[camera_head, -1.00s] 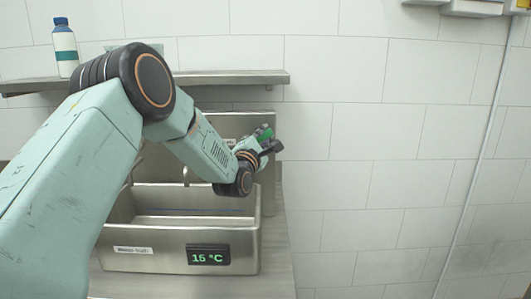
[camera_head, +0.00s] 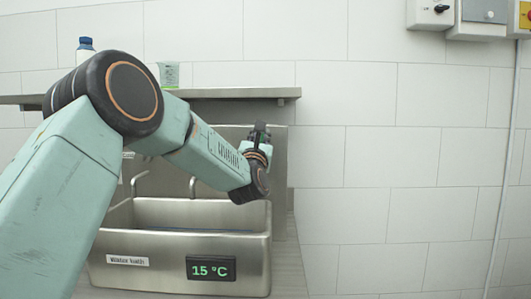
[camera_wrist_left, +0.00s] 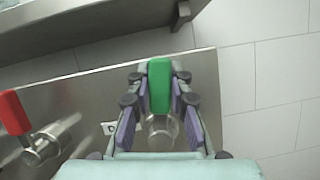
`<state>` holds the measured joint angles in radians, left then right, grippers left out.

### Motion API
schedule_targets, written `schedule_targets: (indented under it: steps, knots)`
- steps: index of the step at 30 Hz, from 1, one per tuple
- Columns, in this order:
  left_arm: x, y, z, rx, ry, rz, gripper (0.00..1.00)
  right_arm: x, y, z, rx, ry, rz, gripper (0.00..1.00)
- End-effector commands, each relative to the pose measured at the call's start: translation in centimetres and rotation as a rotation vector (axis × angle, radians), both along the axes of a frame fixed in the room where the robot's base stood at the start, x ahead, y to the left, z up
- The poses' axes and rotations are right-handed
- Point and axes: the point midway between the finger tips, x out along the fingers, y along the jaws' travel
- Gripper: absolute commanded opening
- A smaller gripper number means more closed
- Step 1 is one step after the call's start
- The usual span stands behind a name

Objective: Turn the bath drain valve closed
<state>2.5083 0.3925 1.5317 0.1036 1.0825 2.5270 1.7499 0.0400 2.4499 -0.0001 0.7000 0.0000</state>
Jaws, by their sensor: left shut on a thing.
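My left gripper (camera_wrist_left: 160,103) is shut on a green valve handle (camera_wrist_left: 160,84) in the left wrist view. The handle stands upright in that picture between the fingers, above a round metal valve body (camera_wrist_left: 161,133). In the head view my left gripper (camera_head: 259,137) is in front of the steel back panel, above the right rear of the bath; the handle is mostly hidden there. The steel bath (camera_head: 142,276) has a green display (camera_head: 211,268) reading 15 °C and a white label. My right gripper is out of view.
A red-handled valve (camera_wrist_left: 14,112) is left of the green one on the steel panel (camera_wrist_left: 88,91). A shelf (camera_head: 240,93) with a blue-capped bottle (camera_head: 86,45) runs above the bath. Wall boxes (camera_head: 470,15) are at top right. The tiled wall on the right is clear.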

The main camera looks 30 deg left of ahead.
Motion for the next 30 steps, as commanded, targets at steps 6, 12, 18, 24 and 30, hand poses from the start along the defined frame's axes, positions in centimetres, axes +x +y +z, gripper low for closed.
schedule_targets:
  steps: [6,12,18,24,30]
  knots:
    - [-0.3,0.6,-1.2,-0.102,-0.039,-0.001,0.00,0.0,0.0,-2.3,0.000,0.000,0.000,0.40]
    - [-0.4,0.9,-1.1,-0.149,-0.068,-0.002,0.00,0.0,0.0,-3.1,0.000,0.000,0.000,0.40]
    - [-0.5,1.0,-1.0,-0.168,-0.077,-0.001,0.00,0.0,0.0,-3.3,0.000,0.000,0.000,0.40]
    - [-0.5,1.0,-1.0,-0.170,-0.078,0.000,0.00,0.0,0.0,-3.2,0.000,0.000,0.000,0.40]
    - [-0.5,1.0,-0.9,-0.171,-0.079,-0.001,0.23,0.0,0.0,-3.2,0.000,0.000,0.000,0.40]
